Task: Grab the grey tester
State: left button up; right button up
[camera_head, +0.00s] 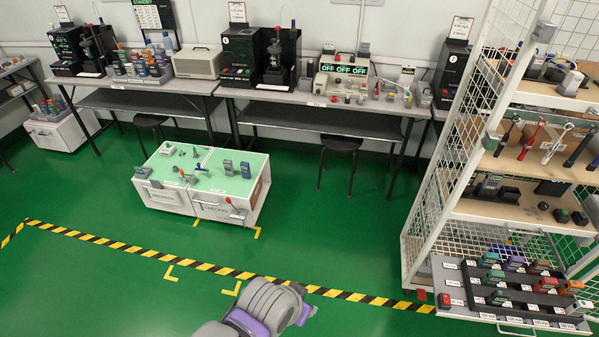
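A grey tester (228,167) stands upright on the green top of the low white cart (228,204), with a blue tester (246,170) close to its right. Several more testers in green, purple, red and orange stand in the dark tray (475,295) at lower right; their small size makes some colours hard to tell. A grey and purple part of my own arm shows at the bottom middle, far from the cart and tray. Small dark tips at its right end may be my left gripper (303,301); whether it is open or shut is unclear. My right gripper is not in view.
A white shelf rack (438,200) with mesh sides stands at right, above the tray. Grey workbenches (300,98) with equipment line the back wall, with dark stools (341,143) in front. Yellow-black tape (150,257) crosses the open green floor.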

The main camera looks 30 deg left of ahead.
aim_at(227, 163)
jog(key=u, duration=1.65)
